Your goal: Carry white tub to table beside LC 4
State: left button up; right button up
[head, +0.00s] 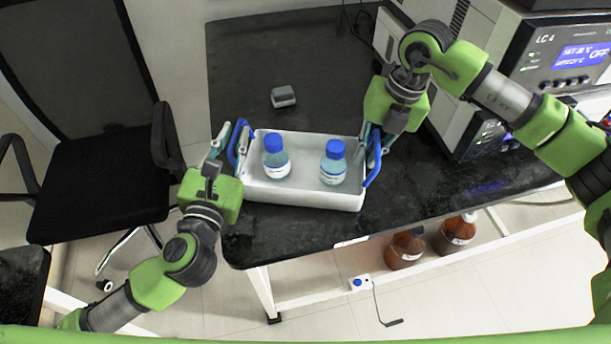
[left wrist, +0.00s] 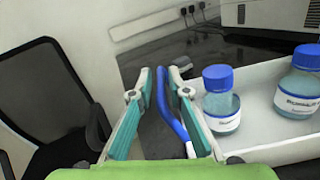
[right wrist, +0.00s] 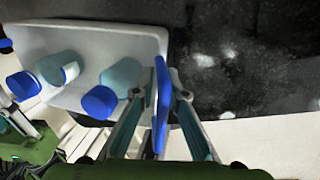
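The white tub (head: 305,198) is an open tray with a blue handle at each end and two blue-capped bottles inside, the left bottle (head: 276,160) and the right bottle (head: 333,165). It is level, over the black table beside the device marked LC 4 (head: 560,60). I cannot tell whether its base touches the table. My right gripper (head: 372,140) is shut on the right blue handle (right wrist: 161,105).
A small grey block (head: 283,96) lies on the black table (head: 240,60) behind the tub. A black office chair (head: 100,170) stands at the left. Brown bottles (head: 404,250) stand below the table's front edge. Bare tabletop lies behind the tub and to its right.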

aim_at(231, 155)
pick_arm(q)
jog(key=shift+s+f, duration=0.1)
jog(key=shift+s, duration=0.05)
pick_arm(e)
jog(key=shift+f, duration=0.1)
